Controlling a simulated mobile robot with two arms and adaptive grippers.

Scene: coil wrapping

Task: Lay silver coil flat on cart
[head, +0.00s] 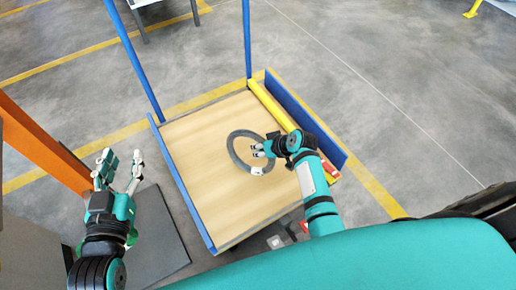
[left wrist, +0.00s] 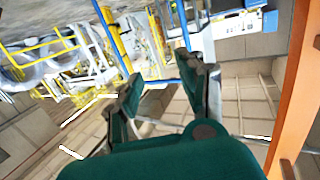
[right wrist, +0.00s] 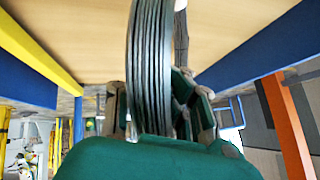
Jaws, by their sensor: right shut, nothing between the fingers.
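The silver coil (head: 234,153) shows in the head view as a dark grey ring over the wooden deck of the cart (head: 195,140). A small white patch (head: 257,171) shows at its lower right. My right gripper (head: 262,150) is at the coil's right side, shut with nothing in it. In the right wrist view the coil (right wrist: 150,70) stands edge-on, its ridged band very close to the camera and partly hiding the fingers.
Blue posts (head: 135,62) rise at the far corners. An orange beam (head: 45,145) stands at the left. The deck left of the coil is clear.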

